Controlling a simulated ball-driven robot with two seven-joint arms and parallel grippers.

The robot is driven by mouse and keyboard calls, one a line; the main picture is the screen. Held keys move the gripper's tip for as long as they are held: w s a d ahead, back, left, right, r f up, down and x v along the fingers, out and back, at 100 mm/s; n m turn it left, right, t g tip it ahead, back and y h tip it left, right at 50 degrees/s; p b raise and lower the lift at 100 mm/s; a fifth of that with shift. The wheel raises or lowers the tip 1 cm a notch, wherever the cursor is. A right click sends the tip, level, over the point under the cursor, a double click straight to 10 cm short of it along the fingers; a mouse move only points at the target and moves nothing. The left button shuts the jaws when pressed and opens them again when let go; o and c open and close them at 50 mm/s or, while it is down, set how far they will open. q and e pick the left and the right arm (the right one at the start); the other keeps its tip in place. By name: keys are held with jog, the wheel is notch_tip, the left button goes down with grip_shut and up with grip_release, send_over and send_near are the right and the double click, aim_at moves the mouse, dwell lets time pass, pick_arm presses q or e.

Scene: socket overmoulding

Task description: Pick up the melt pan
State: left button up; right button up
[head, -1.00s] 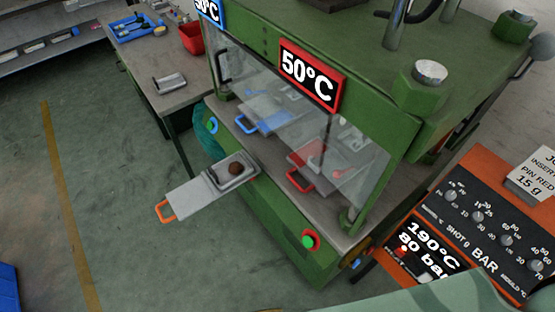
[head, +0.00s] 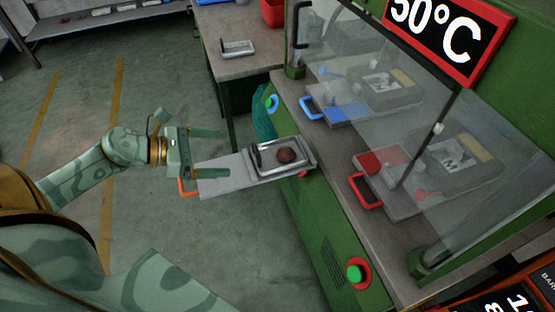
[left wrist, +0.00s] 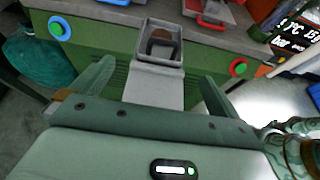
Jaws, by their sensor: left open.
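The pan also shows in the left wrist view (left wrist: 144,54), straight ahead. My left gripper (head: 222,152) is open and empty. My right gripper is out of view.
Another metal pan (head: 237,48) lies on the bench behind.

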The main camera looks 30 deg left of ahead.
pick_arm(q)
jog(key=b, duration=0.2)
send_near(277, 155)
jog(key=shift+x, duration=1)
jog(key=x, duration=0.5)
jog(key=shift+w+d+f+b, duration=0.2)
jog(key=shift+b, duration=0.2)
jog(key=c, duration=1)
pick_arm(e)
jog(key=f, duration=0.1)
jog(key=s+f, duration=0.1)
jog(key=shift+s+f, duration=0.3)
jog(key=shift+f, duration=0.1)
pick_arm(q)
jog(key=shift+o, duration=0.2)
jog(key=shift+r, duration=0.1)
